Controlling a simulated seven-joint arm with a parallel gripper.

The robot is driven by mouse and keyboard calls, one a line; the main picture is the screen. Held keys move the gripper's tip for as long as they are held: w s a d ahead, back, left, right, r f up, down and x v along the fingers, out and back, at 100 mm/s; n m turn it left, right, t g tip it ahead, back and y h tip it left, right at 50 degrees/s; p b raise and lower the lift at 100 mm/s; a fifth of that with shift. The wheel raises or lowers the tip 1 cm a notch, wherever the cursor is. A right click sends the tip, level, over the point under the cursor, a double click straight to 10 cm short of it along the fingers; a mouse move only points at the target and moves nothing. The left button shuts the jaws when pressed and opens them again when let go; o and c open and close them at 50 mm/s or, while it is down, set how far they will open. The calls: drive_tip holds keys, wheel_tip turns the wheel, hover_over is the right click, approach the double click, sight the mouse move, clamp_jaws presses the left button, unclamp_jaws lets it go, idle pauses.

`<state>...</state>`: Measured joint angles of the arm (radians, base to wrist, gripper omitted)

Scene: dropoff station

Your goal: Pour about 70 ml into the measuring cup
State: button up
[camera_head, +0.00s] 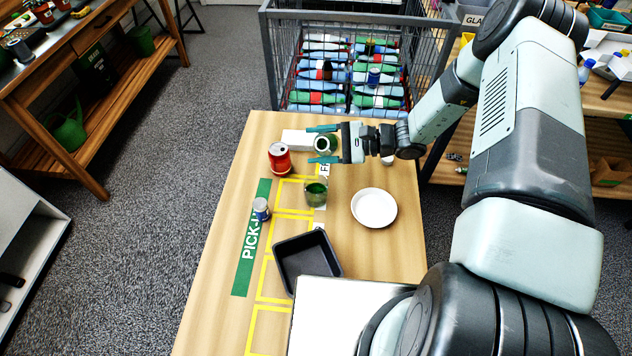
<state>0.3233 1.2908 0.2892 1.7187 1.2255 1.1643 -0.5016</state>
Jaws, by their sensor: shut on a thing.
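My gripper (323,144) is at the far part of the table, its two teal fingers on either side of a small pale cup-like vessel (325,142) with green showing in its round mouth. It is shut on this vessel. The vessel's tilt and its height above the table are hard to tell. A small dark green cup (316,194), possibly the measuring cup, stands nearer on the table, apart from my gripper. Any markings on it or liquid level in it are too small to read.
A red can (279,158) stands left of my gripper, and a white box (297,140) lies behind it. A small blue-and-white can (261,209), a white plate (374,222) and a black tray (275,262) are nearer. A wire cage of bottles (268,62) stands beyond the table.

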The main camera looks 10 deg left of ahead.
drive_tip(key=shift+s+r+m, duration=0.1)
drive_tip(key=shift+r+m, duration=0.1)
drive_tip(key=shift+m, duration=0.3)
drive_tip(key=shift+w+f+m+g+y, duration=0.3)
drive_tip(key=shift+f+m+y, duration=0.1)
drive_tip(key=shift+f+m, duration=0.35)
drive_tip(key=shift+w+r+m, duration=0.15)
drive_tip(key=shift+r+m, duration=0.15)
drive_tip(key=shift+m, duration=0.55)
drive_tip(key=m, duration=0.1)
drive_tip(key=m+y, duration=0.1)
drive_tip(key=m, duration=0.1)
drive_tip(key=shift+w+g, duration=0.25)
drive_tip(key=shift+g, duration=0.15)
drive_tip(key=shift+m, duration=0.3)
